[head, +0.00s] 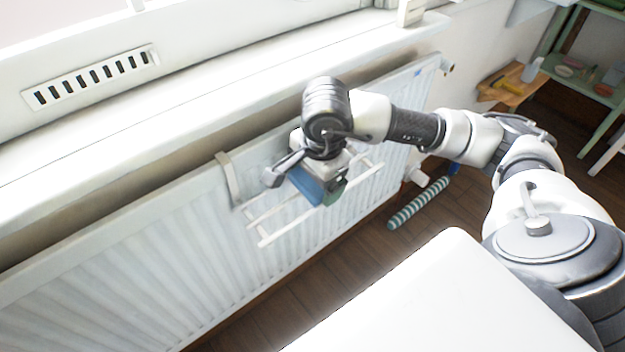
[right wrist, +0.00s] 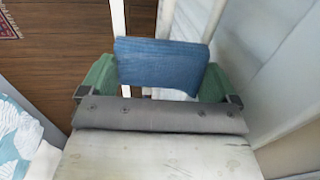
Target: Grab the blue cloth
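The blue cloth (head: 307,186) is at the white drying rack (head: 262,240) hung on the radiator. In the right wrist view the blue cloth (right wrist: 160,64) lies between the two green finger pads of my right gripper (right wrist: 157,84). The pads stand wide apart, one on each side of the cloth. In the head view my right gripper (head: 321,186) is at the rack, close over the cloth, and partly hides it. I cannot tell whether either pad touches the cloth. My left gripper is not in view.
The white radiator (head: 130,270) runs below the window sill (head: 200,85). A striped teal roll (head: 419,203) lies on the dark wood floor. A green shelf (head: 580,75) and a wooden box (head: 512,85) stand at the back right. A white surface (head: 440,300) fills the front.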

